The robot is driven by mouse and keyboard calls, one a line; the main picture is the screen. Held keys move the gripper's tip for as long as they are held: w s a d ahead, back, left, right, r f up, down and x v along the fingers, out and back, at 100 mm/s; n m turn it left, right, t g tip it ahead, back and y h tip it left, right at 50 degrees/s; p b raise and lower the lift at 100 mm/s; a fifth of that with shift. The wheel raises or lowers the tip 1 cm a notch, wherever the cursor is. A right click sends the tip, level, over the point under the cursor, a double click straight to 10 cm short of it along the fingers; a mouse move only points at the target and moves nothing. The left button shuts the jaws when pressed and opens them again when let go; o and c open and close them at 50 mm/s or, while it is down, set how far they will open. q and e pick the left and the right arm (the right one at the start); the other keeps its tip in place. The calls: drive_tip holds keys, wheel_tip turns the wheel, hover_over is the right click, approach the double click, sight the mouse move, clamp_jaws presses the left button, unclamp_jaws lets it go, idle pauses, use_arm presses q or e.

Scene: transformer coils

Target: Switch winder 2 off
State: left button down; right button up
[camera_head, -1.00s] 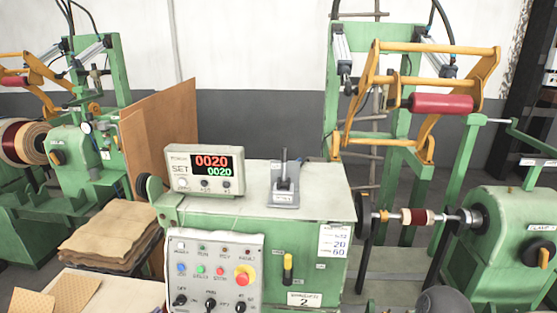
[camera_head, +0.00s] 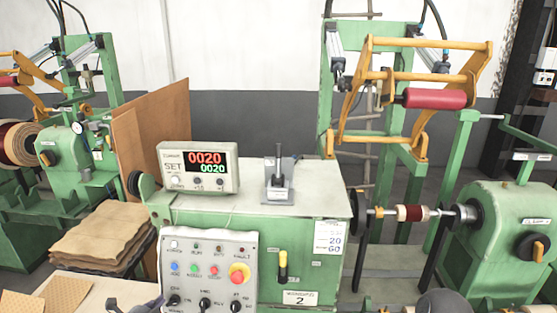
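Winder 2 is the green cabinet (camera_head: 195,214) in the middle, with a plate reading 2 (camera_head: 300,299). Its grey control panel (camera_head: 208,257) carries a red button on a yellow ring (camera_head: 238,274), small coloured buttons and black rotary switches (camera_head: 205,303) along the bottom. Their labels are too small to read surely. A black and yellow lever (camera_head: 283,266) sits right of the panel. The display (camera_head: 205,162) on top is lit, reading 0020 in red and green. My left gripper (camera_head: 135,304) just enters at the bottom edge, left of the panel, its tips apart and empty.
A stack of brown sheets (camera_head: 102,236) lies left of the cabinet, before an upright brown board (camera_head: 167,132). A spindle with a dark red coil (camera_head: 412,213) runs right to a green headstock (camera_head: 505,235). Another winder (camera_head: 70,170) stands at the left.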

use_arm(q)
drive_tip(key=shift+w+f, duration=0.1)
drive_tip(key=shift+w, duration=0.15)
drive_tip(key=shift+s+d+f+b, duration=0.15)
drive_tip(key=shift+d+f+b, duration=0.1)
drive_tip(key=shift+d+b, duration=0.5)
idle(1.4)
drive_tip(key=shift+s+a+f+b, duration=0.15)
drive_tip(key=shift+f+b, duration=0.25)
drive_tip(key=shift+b, duration=1.2)
drive_tip(key=shift+s+a+f+b, duration=0.15)
drive_tip(key=shift+f+b, duration=0.2)
drive_tip(key=shift+b, duration=1.2)
drive_tip(key=shift+a, duration=0.1)
drive_tip(key=shift+a+f, duration=0.1)
drive_tip(key=shift+a, duration=0.15)
drive_tip(key=p+v, duration=0.1)
drive_tip(key=v, duration=0.5)
drive_tip(key=shift+p, duration=0.4)
